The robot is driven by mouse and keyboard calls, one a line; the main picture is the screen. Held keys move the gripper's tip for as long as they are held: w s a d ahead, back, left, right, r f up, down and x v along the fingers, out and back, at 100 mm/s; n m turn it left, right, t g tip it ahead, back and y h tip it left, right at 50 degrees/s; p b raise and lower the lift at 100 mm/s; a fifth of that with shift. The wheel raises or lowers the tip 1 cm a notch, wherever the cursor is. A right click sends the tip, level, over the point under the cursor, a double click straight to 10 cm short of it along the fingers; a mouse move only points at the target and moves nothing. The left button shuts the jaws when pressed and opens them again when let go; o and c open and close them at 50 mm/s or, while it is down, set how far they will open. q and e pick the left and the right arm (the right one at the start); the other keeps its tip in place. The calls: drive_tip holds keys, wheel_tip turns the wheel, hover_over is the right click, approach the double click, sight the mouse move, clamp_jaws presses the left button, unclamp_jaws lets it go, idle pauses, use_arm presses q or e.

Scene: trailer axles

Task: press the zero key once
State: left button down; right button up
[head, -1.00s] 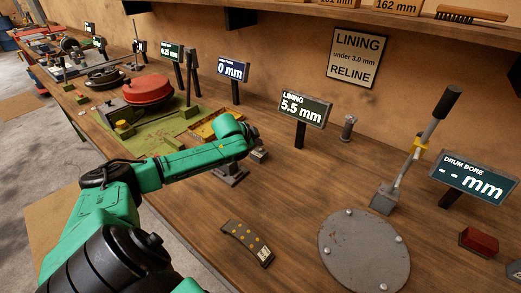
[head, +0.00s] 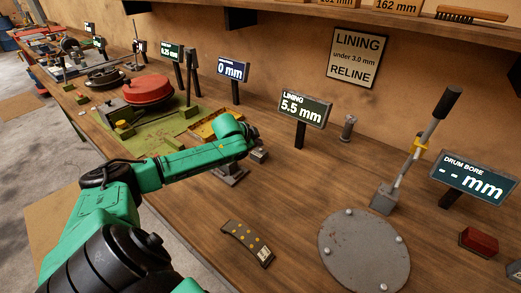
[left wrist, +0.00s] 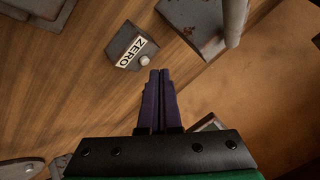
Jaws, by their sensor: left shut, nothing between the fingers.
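The zero key is a small dark grey block with a white ZERO label (left wrist: 130,47) and a pale round button (left wrist: 144,60) on its near corner in the left wrist view. In the head view a small grey block (head: 259,156) sits on the bench just beyond the end of my left arm. My left gripper (left wrist: 160,72) is shut and empty. Its dark fingertips appear close below and right of the button; I cannot tell whether they touch it. In the head view my left gripper (head: 250,134) is mostly hidden by the wrist. My right gripper is not in view.
A display reading 0 mm (head: 233,69) and a lining display reading 5.5 mm (head: 305,107) stand behind. A grey metal stand (head: 232,172) is close under my left wrist. A curved lining piece (head: 247,242) and a round plate (head: 364,250) lie nearer.

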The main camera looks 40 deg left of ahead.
use_arm(q)
drive_tip(key=shift+f, duration=0.35)
drive_tip(key=shift+f, duration=0.5)
idle(0.7)
drive_tip(key=shift+r, duration=0.1)
drive_tip(key=shift+r+p, duration=0.75)
drive_tip(key=shift+p, duration=0.35)
wheel_tip(320, 180, up, 5)
drive_tip(key=p, duration=0.5)
drive_tip(key=shift+p, duration=0.3)
